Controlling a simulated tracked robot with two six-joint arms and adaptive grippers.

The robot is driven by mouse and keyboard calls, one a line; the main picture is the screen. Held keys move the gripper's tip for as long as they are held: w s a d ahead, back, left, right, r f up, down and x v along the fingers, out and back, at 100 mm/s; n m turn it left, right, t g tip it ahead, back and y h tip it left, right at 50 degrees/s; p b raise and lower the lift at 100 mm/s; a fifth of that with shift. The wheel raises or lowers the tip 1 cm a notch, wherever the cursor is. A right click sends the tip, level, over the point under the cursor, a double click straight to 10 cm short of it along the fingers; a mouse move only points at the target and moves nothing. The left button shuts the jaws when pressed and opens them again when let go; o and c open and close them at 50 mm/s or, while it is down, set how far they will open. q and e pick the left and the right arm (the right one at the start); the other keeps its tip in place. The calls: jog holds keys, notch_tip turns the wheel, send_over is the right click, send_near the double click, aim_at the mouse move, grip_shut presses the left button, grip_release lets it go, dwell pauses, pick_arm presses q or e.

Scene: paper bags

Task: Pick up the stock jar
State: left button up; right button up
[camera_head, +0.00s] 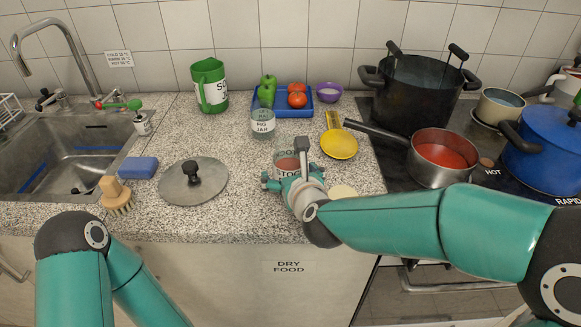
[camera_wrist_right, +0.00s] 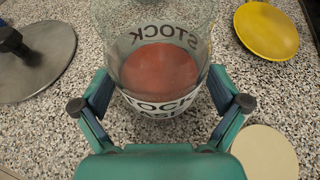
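The stock jar (camera_head: 287,163) is a clear glass jar with reddish contents and a STOCK label. It stands on the speckled counter, and in the right wrist view the jar (camera_wrist_right: 160,72) is seen from above. My right gripper (camera_head: 293,180) is low at the jar's near side. In the right wrist view the gripper's fingers (camera_wrist_right: 160,88) are spread, one on each side of the jar. They are very close to the glass, and contact is not clear. My left arm shows at lower left, but its gripper is out of view.
A pan lid (camera_head: 210,186) lies left of the jar. Another glass jar (camera_head: 263,124) and a blue tray (camera_head: 283,112) stand behind it. A yellow ladle (camera_head: 338,145) and a saucepan (camera_head: 440,172) are to the right. A pale disc (camera_wrist_right: 264,152) lies close to the right finger.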

jog(key=shift+r, duration=0.1)
jog(key=c, duration=1.4)
jog(key=shift+r, duration=0.1)
notch_tip(320, 180, up, 20)
jog(key=p, duration=0.9)
